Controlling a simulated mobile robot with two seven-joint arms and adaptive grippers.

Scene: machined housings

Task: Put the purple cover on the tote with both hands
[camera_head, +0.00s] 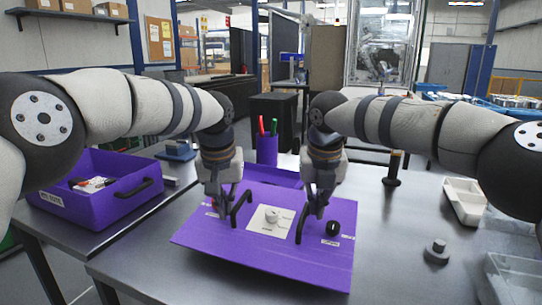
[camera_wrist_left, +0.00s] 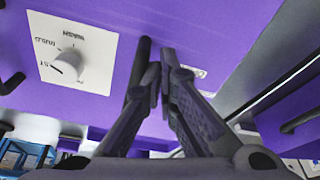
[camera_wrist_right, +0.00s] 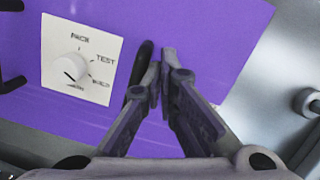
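The purple cover (camera_head: 265,262) is a flat panel in front of me, turned a little, with a white dial card (camera_head: 262,218) and two black handles. My left gripper (camera_head: 221,209) is at the left handle (camera_head: 242,199). Its fingers (camera_wrist_left: 159,68) are together, with the handle beside them, not visibly between. My right gripper (camera_head: 318,213) is likewise closed right of the right handle (camera_head: 301,226); its fingers also show in the right wrist view (camera_wrist_right: 160,70). Whether either touches a handle is unclear. The open purple tote (camera_head: 115,207), with a black handle, stands at the left holding small items.
Behind the cover are a purple tray-like piece (camera_head: 272,175), partly hidden, and a purple cup (camera_head: 267,150) with pens. To the right stand a dark post (camera_head: 393,168), a white tray (camera_head: 464,200), a grey knobbed part (camera_head: 437,251) and a clear bin (camera_head: 515,275).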

